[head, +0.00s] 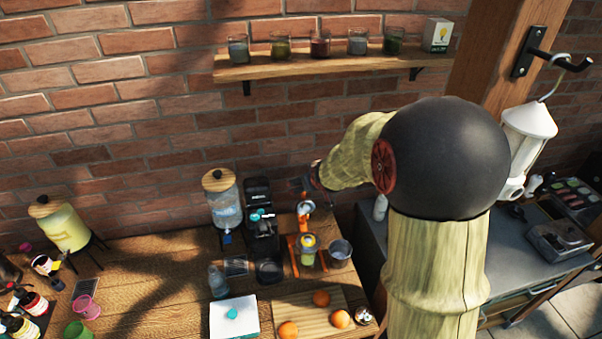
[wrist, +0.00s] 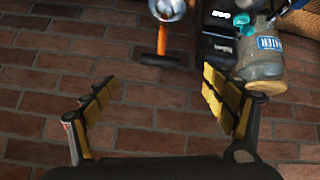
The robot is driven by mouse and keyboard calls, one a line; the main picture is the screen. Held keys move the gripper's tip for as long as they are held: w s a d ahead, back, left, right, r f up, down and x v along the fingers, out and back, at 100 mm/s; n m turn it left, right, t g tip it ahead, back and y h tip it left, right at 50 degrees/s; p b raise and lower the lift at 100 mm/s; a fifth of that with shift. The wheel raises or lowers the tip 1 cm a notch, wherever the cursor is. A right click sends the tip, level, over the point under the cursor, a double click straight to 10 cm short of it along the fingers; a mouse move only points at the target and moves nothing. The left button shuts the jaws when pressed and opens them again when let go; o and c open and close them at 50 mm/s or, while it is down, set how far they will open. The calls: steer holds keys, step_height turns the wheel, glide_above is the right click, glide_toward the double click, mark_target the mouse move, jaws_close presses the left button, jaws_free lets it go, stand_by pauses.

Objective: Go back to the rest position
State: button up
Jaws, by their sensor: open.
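My gripper (wrist: 160,82) is open in the wrist view, with its two yellow-padded fingers spread apart and nothing between them. In the head view my gripper (head: 304,183) is small and partly hidden by my own arm, high over the back of the wooden table (head: 150,292), near the brick wall. The orange-handled juicer (head: 304,212) stands below it. The juicer's orange handle (wrist: 163,45) shows beyond the fingertips in the wrist view, apart from them.
A water dispenser (head: 224,204) and a black coffee machine (head: 261,222) stand left of the juicer. Oranges (head: 321,298) lie at the front on a cutting board (head: 300,312). A shelf with jars (head: 320,66) hangs above. A white lantern (head: 526,140) hangs at the right.

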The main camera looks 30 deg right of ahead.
steer(key=s+a+f+g+b, duration=0.1)
steer(key=s+f+g+b, duration=0.15)
steer(key=s, duration=0.65)
steer(key=s+a+f+g+b, duration=0.1)
steer(key=s+f+g+b, duration=0.15)
steer(key=s, duration=0.55)
steer(key=s+a+f+t+y+b, duration=0.1)
steer(key=s+a+f+b, duration=0.4)
steer(key=s+a+b, duration=0.3)
steer(key=s+a+f+n+y+b, duration=0.1)
steer(key=s+a+f+b, duration=0.5)
steer(key=b, duration=1)
steer(key=s+a, duration=0.2)
steer(key=a, duration=0.2)
steer(key=shift+t+y, duration=0.3)
steer(key=shift+t, duration=0.1)
